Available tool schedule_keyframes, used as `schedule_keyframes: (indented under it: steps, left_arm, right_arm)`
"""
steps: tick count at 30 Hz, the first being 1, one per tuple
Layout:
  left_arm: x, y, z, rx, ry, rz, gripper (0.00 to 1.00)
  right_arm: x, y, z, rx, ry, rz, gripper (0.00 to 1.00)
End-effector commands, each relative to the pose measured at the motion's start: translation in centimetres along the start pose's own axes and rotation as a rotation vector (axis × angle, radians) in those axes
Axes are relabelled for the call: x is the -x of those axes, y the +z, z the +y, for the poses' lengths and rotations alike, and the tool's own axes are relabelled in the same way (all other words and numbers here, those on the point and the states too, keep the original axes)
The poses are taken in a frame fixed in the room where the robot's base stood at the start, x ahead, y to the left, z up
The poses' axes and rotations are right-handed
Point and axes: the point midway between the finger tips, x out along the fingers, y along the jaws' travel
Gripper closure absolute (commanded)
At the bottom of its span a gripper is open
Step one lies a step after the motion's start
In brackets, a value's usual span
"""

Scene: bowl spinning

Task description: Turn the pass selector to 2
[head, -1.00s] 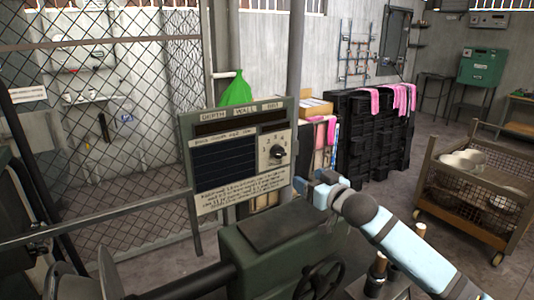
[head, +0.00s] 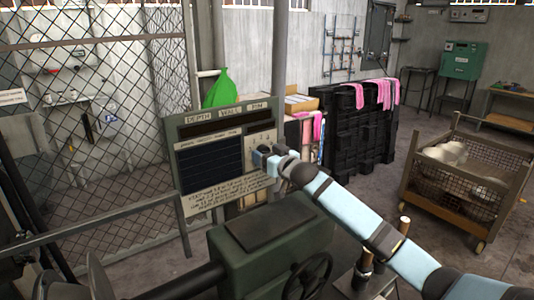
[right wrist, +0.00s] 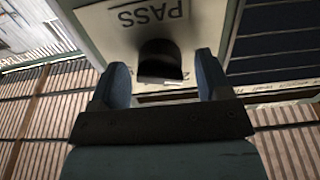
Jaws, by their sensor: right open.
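The pass selector is a dark knob (right wrist: 160,58) on a pale plate (right wrist: 110,20) marked PASS, which appears upside down in the right wrist view. In the head view the plate sits on the right side of the green-grey control panel (head: 167,165), and my right gripper hides the knob there. My right gripper (head: 262,155) is at the panel face. In the right wrist view its open blue fingers (right wrist: 162,75) stand on either side of the knob, with gaps showing. The knob's setting cannot be read. My left gripper is not in view.
A green machine body (head: 270,245) with a handwheel (head: 308,277) stands below the panel. A wire-mesh fence (head: 90,130) is on the left. Black crates (head: 360,130) and a mesh cart (head: 470,190) stand to the right, with open floor between them.

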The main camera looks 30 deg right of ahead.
Motion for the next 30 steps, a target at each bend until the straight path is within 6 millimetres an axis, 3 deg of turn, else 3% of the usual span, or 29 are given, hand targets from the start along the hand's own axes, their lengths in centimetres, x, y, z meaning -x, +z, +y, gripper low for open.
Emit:
schedule_keyframes:
  steps: [9, 15, 16, 30]
  left_arm:
    - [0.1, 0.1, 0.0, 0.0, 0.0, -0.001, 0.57]
    - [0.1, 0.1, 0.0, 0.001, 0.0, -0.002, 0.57]
    - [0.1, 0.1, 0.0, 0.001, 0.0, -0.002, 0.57]
    - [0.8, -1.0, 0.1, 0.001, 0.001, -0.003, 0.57]
  right_arm:
    - [-0.3, 0.1, 0.0, 0.001, 0.0, -0.001, 0.29]
    - [-0.3, 0.1, 0.0, 0.0, 0.0, -0.001, 0.75]
    - [-0.3, 0.1, 0.0, 0.0, 0.0, -0.001, 0.78]
    - [-0.3, -0.1, -0.1, -0.122, 0.0, -0.002, 0.78]
